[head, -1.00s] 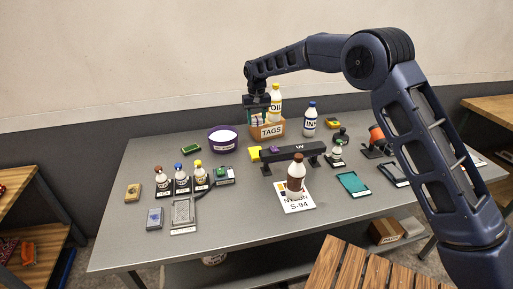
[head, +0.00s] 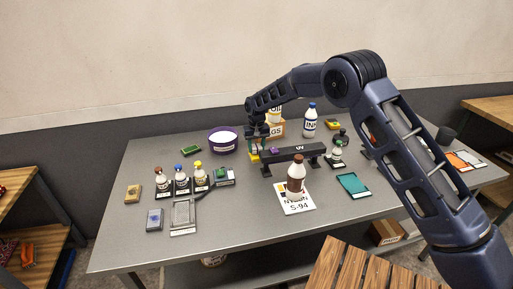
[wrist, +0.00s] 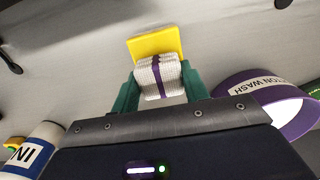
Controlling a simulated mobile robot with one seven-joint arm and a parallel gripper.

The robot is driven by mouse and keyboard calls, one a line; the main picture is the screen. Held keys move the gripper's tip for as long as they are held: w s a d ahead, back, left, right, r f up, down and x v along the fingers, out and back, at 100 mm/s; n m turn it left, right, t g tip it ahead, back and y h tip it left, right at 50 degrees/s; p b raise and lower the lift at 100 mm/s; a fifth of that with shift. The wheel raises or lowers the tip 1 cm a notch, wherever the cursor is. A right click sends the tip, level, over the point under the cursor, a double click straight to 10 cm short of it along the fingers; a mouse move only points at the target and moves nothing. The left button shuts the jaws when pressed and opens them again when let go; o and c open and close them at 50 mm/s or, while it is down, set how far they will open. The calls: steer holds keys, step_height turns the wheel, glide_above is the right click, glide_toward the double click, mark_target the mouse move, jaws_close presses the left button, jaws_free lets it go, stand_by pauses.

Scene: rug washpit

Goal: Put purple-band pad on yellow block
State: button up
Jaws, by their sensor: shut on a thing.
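The purple-band pad (wrist: 160,76) is a white ribbed pad with a purple stripe, held between the green fingers of my gripper (wrist: 160,84). The yellow block (wrist: 155,44) shows just beyond the pad in the wrist view, and the pad covers part of it. In the head view my gripper (head: 256,148) is over the yellow block (head: 254,158), at the left end of the black bar marked W. The pad is hidden there by the fingers. I cannot tell whether the pad touches the block.
The black bar (head: 295,152) carries a small purple piece (head: 274,150). A purple-rimmed bowl (head: 222,140) stands left of my gripper. A brown-capped bottle (head: 296,178) stands in front of the bar.

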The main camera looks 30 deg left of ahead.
mark_target(257, 146)
steer(key=shift+f, duration=0.3)
steer(key=o, duration=1)
steer(key=shift+c, duration=0.2)
steer(key=shift+r, duration=0.1)
step_height(257, 146, up, 12)
steer(key=shift+r, duration=0.1)
